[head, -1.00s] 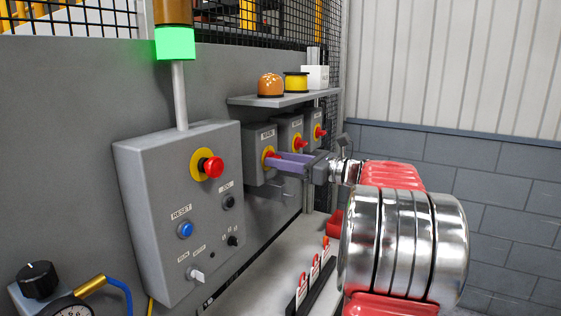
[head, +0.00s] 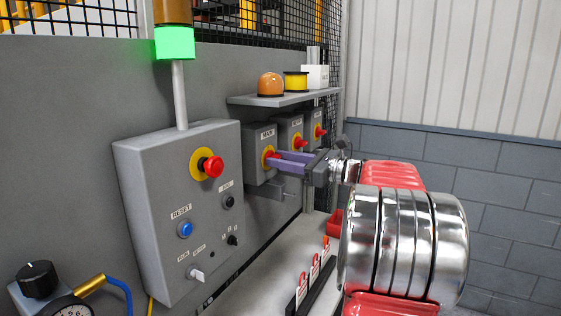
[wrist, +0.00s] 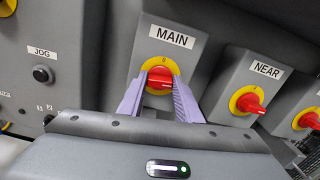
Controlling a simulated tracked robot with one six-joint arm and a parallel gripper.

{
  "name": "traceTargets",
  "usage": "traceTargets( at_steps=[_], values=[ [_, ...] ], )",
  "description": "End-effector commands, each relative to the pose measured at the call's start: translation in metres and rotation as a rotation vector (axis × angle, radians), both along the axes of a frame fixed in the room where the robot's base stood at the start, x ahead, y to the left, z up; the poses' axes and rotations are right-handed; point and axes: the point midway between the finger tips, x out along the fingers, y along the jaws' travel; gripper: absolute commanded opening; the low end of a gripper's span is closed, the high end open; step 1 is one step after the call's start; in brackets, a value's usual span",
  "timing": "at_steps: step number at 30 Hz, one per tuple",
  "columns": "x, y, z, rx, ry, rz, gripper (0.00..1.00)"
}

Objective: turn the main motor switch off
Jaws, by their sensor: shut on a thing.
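The main switch (wrist: 160,77) is a red handle on a yellow disc, on a grey box labelled MAIN (wrist: 171,37). In the head view the same switch (head: 268,155) is the nearest of three in a row. My gripper (wrist: 159,84) is shut on the red handle, with one purple finger on each side of it. A "0" mark shows on the yellow disc above the handle. The fingers hide part of the disc, so I cannot tell the handle's exact setting. The light tower's green section (head: 175,43) is lit.
The NEAR switch (wrist: 249,101) and another red-handled switch (head: 319,131) stand beyond the main one. A control box (head: 180,215) with a red emergency button (head: 212,166) is to the left. A shelf (head: 280,100) overhangs the switches. Red tags (head: 315,270) stand on the bench below.

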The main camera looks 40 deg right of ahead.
Motion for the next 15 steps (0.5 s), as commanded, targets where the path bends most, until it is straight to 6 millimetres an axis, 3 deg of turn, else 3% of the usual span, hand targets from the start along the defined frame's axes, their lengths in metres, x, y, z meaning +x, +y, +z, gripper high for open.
traceTargets(
  at_steps=[15],
  values=[
    [0.0006,0.0042,0.0,-0.419,-0.151,0.006,0.09]
  ],
)
